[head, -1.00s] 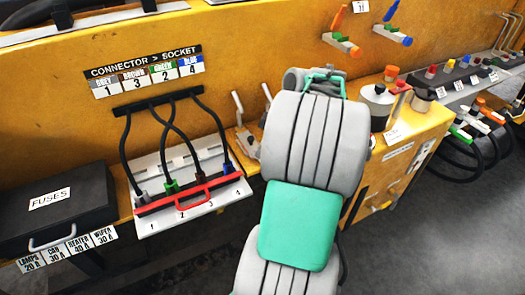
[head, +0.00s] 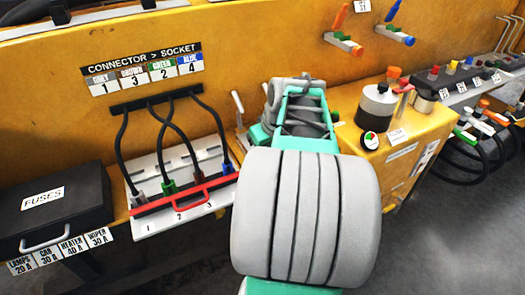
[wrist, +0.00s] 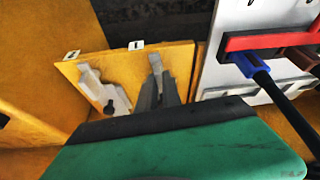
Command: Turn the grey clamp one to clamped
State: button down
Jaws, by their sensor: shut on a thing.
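Two grey clamps stand on a yellow board in the wrist view. One grey clamp (wrist: 103,92) is at the left, clear of my fingers. My gripper (wrist: 158,88) is shut on the handle of the other grey clamp (wrist: 155,64), the one nearer the socket panel. Each clamp has a small white label, too small to read, so I cannot tell the numbers. In the head view, one grey lever (head: 237,102) stands upright left of my arm. My arm hides the other clamp and my fingertips there.
The socket panel (head: 150,222) with a red bar and several cables is close on the left. A fuse box (head: 52,210) sits farther left.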

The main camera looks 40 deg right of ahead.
jog(key=shift+m, duration=0.3)
jog(key=c, duration=1.5)
grip_release()
jog(key=v, duration=0.7)
jog(key=shift+s+a+r+p, duration=0.15)
jog(key=shift+r+p, duration=0.2)
